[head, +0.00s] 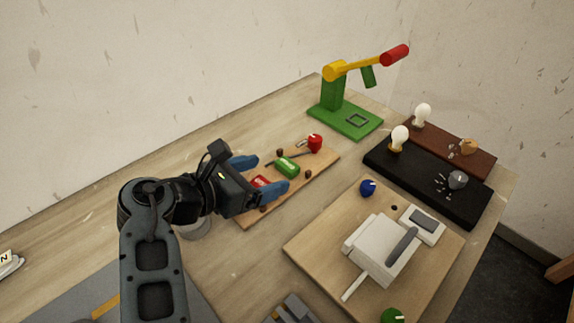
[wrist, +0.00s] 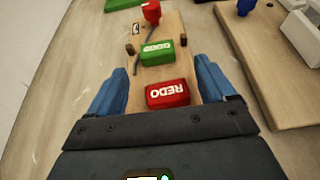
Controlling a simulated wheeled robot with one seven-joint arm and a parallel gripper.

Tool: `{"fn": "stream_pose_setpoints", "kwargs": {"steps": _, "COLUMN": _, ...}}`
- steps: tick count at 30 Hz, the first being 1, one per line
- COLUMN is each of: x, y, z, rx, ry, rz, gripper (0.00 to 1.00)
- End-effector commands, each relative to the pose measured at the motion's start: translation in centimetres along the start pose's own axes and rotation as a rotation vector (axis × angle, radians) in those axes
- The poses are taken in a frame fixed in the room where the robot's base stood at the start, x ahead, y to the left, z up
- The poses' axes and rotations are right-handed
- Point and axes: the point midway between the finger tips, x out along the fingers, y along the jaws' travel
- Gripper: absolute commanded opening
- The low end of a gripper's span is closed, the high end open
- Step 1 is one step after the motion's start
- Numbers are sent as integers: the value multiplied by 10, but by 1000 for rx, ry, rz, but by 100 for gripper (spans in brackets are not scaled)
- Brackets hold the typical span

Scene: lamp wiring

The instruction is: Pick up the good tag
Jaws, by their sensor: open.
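A green tag with pale lettering (head: 287,167) lies on a narrow wooden board; its lettering is too small to read surely. In the wrist view the green tag (wrist: 157,53) is ahead of my fingertips. A red tag marked REDO (wrist: 167,94) lies nearer, between my fingers; it also shows in the head view (head: 261,181). My gripper (head: 268,173) is open, with blue fingers above the near part of the board. In the wrist view my gripper (wrist: 161,68) holds nothing.
The narrow board (head: 325,163) bears dark pegs and a red knob (head: 314,142). A green stand with a yellow arm (head: 335,100) is behind. A wooden panel with a white device (head: 382,250) is right; black (head: 440,203) and brown (head: 478,159) lamp bases stand farther right.

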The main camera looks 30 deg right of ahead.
Motion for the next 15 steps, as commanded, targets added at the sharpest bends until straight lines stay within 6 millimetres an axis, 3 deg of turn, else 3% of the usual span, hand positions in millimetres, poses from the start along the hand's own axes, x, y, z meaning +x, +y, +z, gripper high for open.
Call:
{"fn": "stream_pose_setpoints", "kwargs": {"steps": 10, "x": 42, "y": 3, "z": 4, "rx": 0, "ry": 0, "rz": -1, "gripper": 83}}
{"fn": "stream_pose_setpoints", "kwargs": {"steps": 15, "x": 50, "y": 3, "z": 4, "rx": 1, "ry": 1, "rz": 1, "gripper": 83}}
